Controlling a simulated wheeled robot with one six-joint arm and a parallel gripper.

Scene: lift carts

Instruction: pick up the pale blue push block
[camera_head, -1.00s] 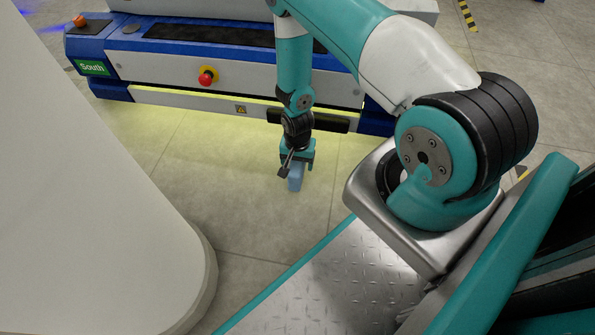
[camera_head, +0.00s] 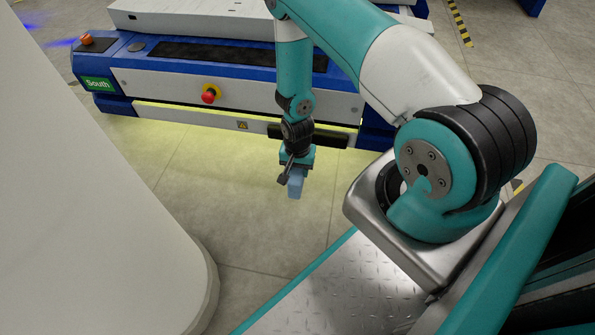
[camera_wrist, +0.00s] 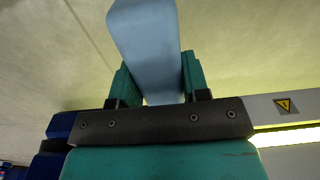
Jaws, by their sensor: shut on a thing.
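The pale blue push block (camera_head: 296,185) is held at the lower end of my arm in the head view, over the grey floor. It also fills the upper middle of the wrist view (camera_wrist: 148,45), between two teal fingers. My gripper (camera_head: 297,170) points down and is shut on the block; in the wrist view (camera_wrist: 155,85) a finger lies on each side of it. I cannot tell the exact gap between block and floor.
A blue and grey lift cart (camera_head: 170,85) labelled South, with a red button (camera_head: 210,94), stands just behind my gripper. A large pale rounded body (camera_head: 90,200) fills the left. Open floor (camera_head: 250,235) lies between them.

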